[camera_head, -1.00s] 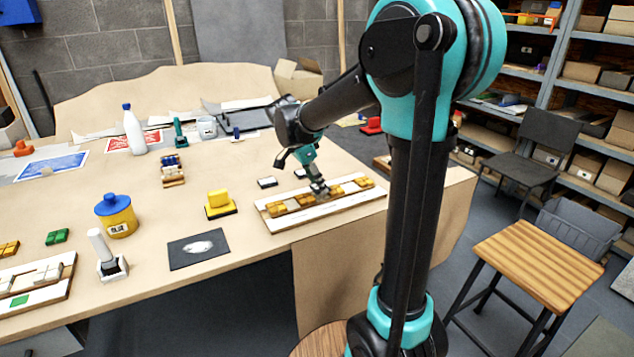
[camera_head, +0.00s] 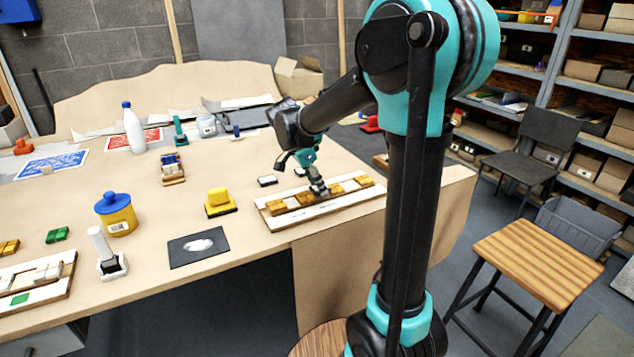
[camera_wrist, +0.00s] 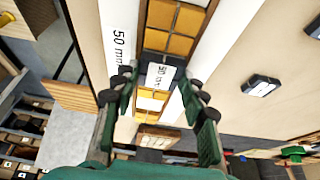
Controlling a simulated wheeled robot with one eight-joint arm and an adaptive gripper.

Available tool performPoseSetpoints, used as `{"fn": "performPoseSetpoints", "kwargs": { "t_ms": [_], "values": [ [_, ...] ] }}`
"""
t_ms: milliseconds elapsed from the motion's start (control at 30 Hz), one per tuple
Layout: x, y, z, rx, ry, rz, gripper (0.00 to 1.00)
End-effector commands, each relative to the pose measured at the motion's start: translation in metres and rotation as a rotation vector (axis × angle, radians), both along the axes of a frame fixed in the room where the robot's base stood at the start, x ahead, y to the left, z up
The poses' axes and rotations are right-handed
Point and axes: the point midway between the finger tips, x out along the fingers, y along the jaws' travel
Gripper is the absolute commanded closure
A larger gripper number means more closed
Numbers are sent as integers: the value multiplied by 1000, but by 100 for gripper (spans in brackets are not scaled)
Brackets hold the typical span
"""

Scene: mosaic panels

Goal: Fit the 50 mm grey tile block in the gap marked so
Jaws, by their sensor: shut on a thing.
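The mosaic panel (camera_head: 345,204) is a long white-edged board with a row of amber tiles (camera_head: 280,208). My gripper (camera_head: 320,193) is over the middle of that row and points down. In the wrist view my gripper (camera_wrist: 160,88) is shut on a grey tile block (camera_wrist: 160,76) marked 50, between its two fingertips. The block is in line with the tile row, with amber tiles on both sides of it. I cannot tell whether the block is fully down in the gap.
A yellow block on a dark base (camera_head: 219,203), a blue-lidded yellow pot (camera_head: 117,214) and a dark mat (camera_head: 198,248) are to the left. The table edge runs close in front of the panel.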

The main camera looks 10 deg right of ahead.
Motion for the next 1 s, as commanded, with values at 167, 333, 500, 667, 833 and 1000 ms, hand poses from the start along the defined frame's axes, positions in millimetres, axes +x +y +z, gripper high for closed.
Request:
{"fn": "performPoseSetpoints", "kwargs": {
  "t_ms": [167,333,500,667,833,1000],
  "values": [
    [0,0,-4,0,0,0,88],
    [0,0,-8,0,0,0,88],
    [0,0,-10,0,0,0,49],
    [0,0,-10,0,0,0,34],
    [0,0,-10,0,0,0,34],
    [-1,2,-6,0,0,1,34]
  ]
}}
